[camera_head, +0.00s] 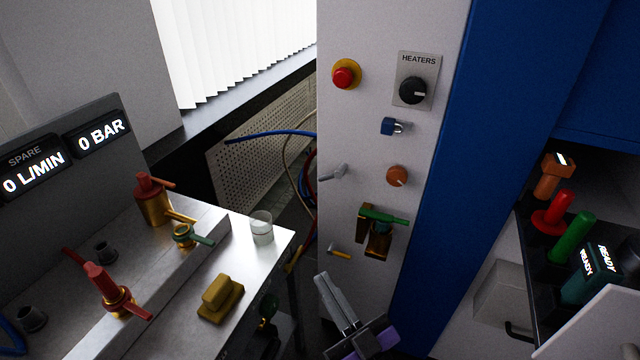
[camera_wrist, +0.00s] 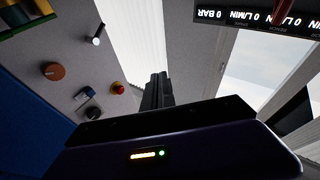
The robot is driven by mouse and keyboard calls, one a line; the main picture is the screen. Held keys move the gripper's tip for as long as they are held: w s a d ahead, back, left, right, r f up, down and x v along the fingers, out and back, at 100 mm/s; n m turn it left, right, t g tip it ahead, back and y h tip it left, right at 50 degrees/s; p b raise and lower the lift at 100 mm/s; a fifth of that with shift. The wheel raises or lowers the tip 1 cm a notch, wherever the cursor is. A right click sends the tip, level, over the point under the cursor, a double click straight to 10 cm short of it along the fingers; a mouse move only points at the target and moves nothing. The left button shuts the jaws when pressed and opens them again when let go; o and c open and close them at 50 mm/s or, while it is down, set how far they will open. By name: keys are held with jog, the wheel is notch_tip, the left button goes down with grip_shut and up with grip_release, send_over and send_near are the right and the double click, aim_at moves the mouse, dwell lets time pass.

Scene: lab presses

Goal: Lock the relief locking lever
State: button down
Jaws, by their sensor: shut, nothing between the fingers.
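No label reads "relief", so I cannot tell which lever is the relief locking lever. The grey press panel carries a small grey lever (camera_head: 334,173), a green-handled brass valve (camera_head: 384,215) and a small lever with an orange-yellow handle (camera_head: 339,252). The grey lever also shows in the wrist view (camera_wrist: 98,34). My gripper (camera_head: 326,280) is shut and empty, in front of the lower panel, below the orange-yellow lever in the head view. Its fingers (camera_wrist: 157,88) point away from the wrist camera, with no lever between them.
A metal bench (camera_head: 262,275) at left holds red-handled valves (camera_head: 152,200), a yellow block (camera_head: 220,298) and a glass (camera_head: 261,227). Coloured handles (camera_head: 571,237) stand at right.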

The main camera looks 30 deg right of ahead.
aim_at(320, 180)
jog(key=w+d+r+m+h+b, duration=0.1)
jog(key=w+r+m+h, duration=0.1)
jog(key=w+h, duration=0.5)
jog(key=w+d+r+m+h+b, duration=0.1)
jog(key=w+r+h, duration=0.15)
jog(key=w, duration=0.95)
jog(key=d+f+n+g+h, duration=0.1)
jog(key=d+f+g+h, duration=0.1)
jog(key=d+f+h, duration=0.2)
jog(key=shift+w+d+f+g+h, duration=0.15)
jog(key=shift+w+f+g+h, duration=0.25)
jog(key=shift+h, duration=0.15)
jog(key=shift+w+d+r+b, duration=0.2)
jog(key=shift+w+d+b, duration=0.2)
jog(key=shift+w+d, duration=0.75)
jog(key=shift+w+d+r+b, duration=0.15)
jog(key=shift+w+d+b, duration=0.25)
jog(key=shift+w+d, duration=0.65)
jog(key=shift+w+d+r+b, duration=0.2)
jog(key=shift+w+d+b, duration=0.2)
jog(key=shift+w+d, duration=0.75)
jog(key=shift+s+d+n+y+p, duration=0.2)
jog(key=shift+s+n+y+p, duration=0.1)
jog(key=shift+n+p, duration=0.15)
